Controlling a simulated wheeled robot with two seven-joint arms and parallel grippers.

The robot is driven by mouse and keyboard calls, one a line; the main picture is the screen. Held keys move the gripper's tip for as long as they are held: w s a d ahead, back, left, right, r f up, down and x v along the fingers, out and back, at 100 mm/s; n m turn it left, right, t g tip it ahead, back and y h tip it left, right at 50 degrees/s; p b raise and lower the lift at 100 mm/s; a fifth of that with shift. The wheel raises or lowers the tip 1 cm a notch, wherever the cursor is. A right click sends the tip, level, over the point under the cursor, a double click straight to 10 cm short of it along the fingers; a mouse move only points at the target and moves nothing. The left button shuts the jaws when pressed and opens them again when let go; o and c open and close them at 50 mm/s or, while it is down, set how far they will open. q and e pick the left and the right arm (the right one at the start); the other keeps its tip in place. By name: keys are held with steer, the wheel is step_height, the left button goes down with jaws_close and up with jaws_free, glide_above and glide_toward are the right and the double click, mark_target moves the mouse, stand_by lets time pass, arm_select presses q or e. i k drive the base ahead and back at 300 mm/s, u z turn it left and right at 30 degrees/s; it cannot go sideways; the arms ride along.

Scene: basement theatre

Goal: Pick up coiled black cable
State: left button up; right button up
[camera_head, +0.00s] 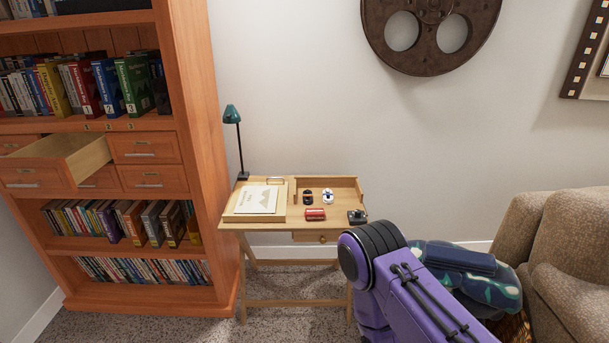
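A small wooden desk (232,225) stands against the wall, with several small things on its top. A small black bundle with a reddish band (308,197) lies at the back middle of the desk; it looks like the coiled black cable, though it is too small to be sure. A similar white bundle (327,197) lies just right of it, apart from it. A red item (314,214) lies in front of them, and a dark item (357,216) sits at the right front corner. My purple arm reaches in at lower right, in front of the desk. Neither gripper is in view.
A board with a paper (257,199) covers the desk's left side, below a green lamp (232,116). A tall bookcase (205,100) with an open drawer (75,158) stands left. A brown armchair (560,235) and a patterned blue-green cloth (465,268) are at right.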

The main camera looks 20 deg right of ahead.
mark_target(307, 199)
steer(key=z, duration=0.65)
steer(key=i, duration=1.55)
steer(key=z, duration=0.7)
